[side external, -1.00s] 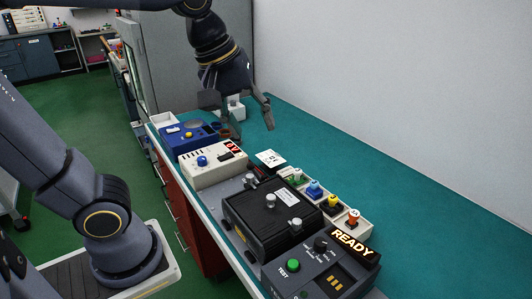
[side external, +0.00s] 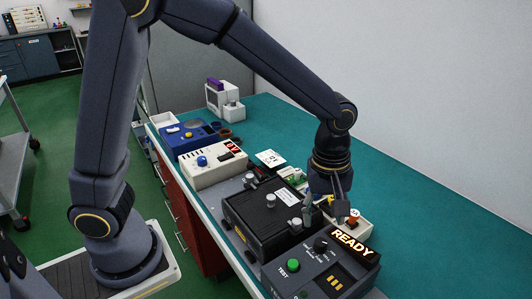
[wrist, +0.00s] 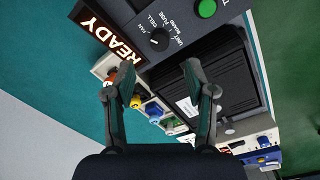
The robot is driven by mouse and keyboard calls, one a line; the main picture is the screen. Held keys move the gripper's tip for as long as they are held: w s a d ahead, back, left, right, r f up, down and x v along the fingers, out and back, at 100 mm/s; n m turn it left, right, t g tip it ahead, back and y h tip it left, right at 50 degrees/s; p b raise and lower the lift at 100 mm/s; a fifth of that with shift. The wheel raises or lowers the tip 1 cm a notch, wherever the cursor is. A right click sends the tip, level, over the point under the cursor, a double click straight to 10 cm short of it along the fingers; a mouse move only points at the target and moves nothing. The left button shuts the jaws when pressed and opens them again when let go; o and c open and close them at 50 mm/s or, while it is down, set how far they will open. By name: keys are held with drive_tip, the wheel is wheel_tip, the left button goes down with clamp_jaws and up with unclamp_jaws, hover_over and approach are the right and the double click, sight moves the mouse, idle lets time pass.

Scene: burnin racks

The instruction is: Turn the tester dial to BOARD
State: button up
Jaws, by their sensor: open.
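The dark grey tester (side external: 318,272) stands at the near end of the bench with a lit READY sign (side external: 352,243). Its black dial (side external: 321,244) is on the top panel; in the wrist view the dial (wrist: 159,39) is ringed by labels including FAN, CELL, UNIT, FUSE and BOARD. I cannot tell surely which label its pointer faces. A green TEST button (side external: 293,265) sits beside it. My gripper (side external: 328,207) is open and empty, pointing down above the parts tray behind the tester. In the wrist view the dial lies beyond my fingertips (wrist: 150,78), apart from them.
A black lidded box (side external: 270,215) with silver knobs adjoins the tester. A parts tray (side external: 364,226) with several coloured-capped pieces lies beside it. A cream unit (side external: 213,172) and a blue unit (side external: 190,137) stand farther back. The green bench top (side external: 420,215) is clear on the right.

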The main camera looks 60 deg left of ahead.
sight(321, 242)
drive_tip(key=f, duration=0.8)
drive_tip(key=shift+w+d+f, duration=0.1)
drive_tip(key=shift+w, duration=0.1)
drive_tip(key=shift+c, duration=0.4)
clamp_jaws()
